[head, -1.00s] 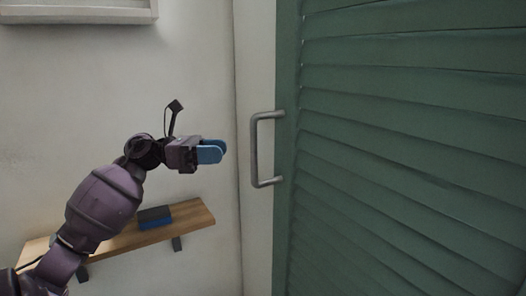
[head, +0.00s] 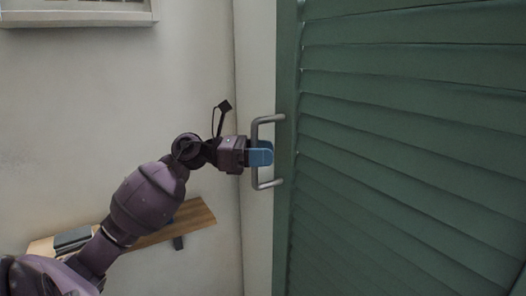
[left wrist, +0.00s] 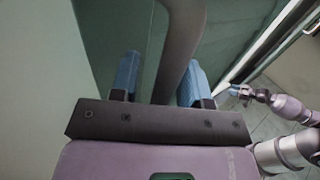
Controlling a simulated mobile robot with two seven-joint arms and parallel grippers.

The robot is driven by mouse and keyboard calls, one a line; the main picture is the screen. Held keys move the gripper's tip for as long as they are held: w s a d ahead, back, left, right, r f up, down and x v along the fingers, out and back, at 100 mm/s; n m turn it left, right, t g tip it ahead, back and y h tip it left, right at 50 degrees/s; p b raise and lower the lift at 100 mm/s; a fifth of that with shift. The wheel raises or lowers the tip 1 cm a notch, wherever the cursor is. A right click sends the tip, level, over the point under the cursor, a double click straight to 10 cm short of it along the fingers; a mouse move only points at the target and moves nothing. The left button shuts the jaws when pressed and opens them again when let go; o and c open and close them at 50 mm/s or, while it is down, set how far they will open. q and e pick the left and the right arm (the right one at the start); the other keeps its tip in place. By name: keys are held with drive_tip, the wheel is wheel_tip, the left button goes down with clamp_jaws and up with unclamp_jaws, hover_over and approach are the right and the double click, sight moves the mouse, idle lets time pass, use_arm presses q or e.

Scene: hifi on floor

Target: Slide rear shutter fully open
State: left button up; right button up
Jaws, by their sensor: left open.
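The green louvered shutter (head: 410,150) fills the right of the head view. Its grey C-shaped handle (head: 257,128) stands upright at the shutter's left edge. My left gripper (head: 262,153) is at the handle's middle, its blue fingers overlapping the bar. In the left wrist view the handle (left wrist: 178,45) passes between the two spread fingers of the left gripper (left wrist: 162,82), with gaps showing on both sides, so it is open around the bar.
A wooden shelf (head: 196,216) is fixed to the pale wall below my left arm. A dark object (head: 72,240) lies at its left end. A framed window (head: 80,12) is at upper left. A narrow pale strip of wall (head: 256,60) borders the shutter.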

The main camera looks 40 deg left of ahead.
use_arm(q)
clamp_jaws()
idle(0.5)
